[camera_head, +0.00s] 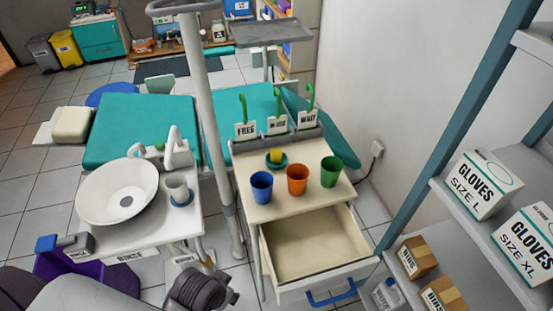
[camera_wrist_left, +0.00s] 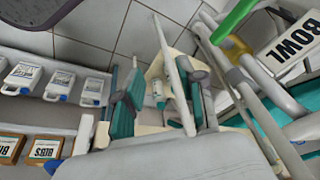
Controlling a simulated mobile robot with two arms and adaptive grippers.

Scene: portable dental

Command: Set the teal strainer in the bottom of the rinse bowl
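A small teal round dish (camera_head: 276,164) with a yellow block (camera_head: 276,155) in it sits on the cream cart top; it may be the teal strainer, but I cannot make out holes. The white rinse bowl (camera_head: 95,202) stands on the left unit, with a grey round drain in its bottom. Grey and dark ribbed parts, probably of my arm, show along the bottom left of the head view. No gripper fingers are clear there. In the left wrist view, narrow grey and teal parts rise above a grey body, but I cannot tell which are fingers. My right gripper is not seen.
Blue (camera_head: 261,187), orange (camera_head: 297,179) and green (camera_head: 330,171) cups stand at the cart's front, above an open empty drawer (camera_head: 315,246). A white mug (camera_head: 176,187) and faucet (camera_head: 180,150) are beside the bowl. A pole (camera_head: 205,100) rises between unit and cart. Shelves stand right.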

